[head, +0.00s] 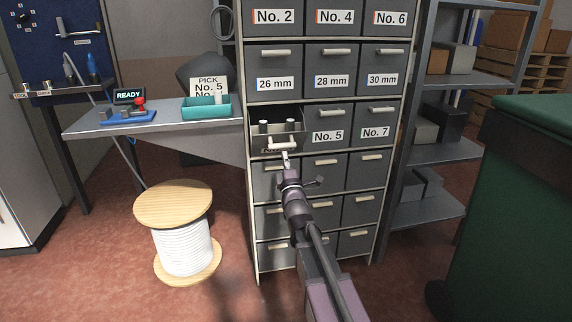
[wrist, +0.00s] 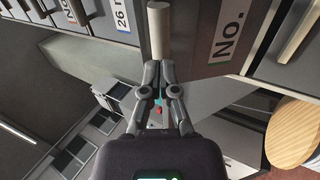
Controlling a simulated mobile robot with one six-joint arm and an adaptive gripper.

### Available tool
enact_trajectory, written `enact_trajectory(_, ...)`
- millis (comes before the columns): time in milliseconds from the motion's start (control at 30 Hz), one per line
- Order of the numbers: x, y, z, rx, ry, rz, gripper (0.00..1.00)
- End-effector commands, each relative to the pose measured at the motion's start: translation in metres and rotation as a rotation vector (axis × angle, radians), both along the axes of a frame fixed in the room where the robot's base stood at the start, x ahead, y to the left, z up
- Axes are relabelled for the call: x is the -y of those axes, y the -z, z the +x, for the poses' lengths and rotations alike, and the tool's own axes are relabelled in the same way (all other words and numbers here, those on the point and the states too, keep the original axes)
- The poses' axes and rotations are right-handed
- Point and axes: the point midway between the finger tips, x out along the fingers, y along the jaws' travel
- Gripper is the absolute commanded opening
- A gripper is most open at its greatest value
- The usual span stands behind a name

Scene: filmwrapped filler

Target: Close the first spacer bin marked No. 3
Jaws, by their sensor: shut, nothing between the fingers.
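The pulled-out bin (head: 262,143) is in the left column of the grey cabinet, beside the bin labelled No. 5 (head: 327,136). Several small cylinders show inside it. Its own label is mostly hidden in the head view; in the wrist view a bin front (wrist: 215,50) reads "No." with the number cut off. My gripper (head: 286,158) is shut and empty, just in front of the open bin's pale handle (head: 283,144). In the wrist view the closed fingertips (wrist: 159,66) are right by the handle (wrist: 158,30); I cannot tell whether they touch it.
The other cabinet bins look shut. A cable spool (head: 182,240) is on the floor. Shelving (head: 437,150) and a green container (head: 520,200) are on the right.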

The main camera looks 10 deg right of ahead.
Motion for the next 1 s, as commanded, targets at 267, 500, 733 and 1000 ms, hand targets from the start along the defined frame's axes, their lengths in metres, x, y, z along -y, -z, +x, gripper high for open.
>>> enact_trajectory(267,0.000,-0.008,0.014,0.000,0.000,0.000,0.00)
enact_trajectory(500,0.000,-0.007,0.014,0.000,0.000,0.000,0.00)
enact_trajectory(733,-0.002,-0.008,0.014,-0.003,-0.001,0.000,0.00)
enact_trajectory(1000,-0.012,-0.016,0.017,-0.031,-0.014,0.000,0.00)
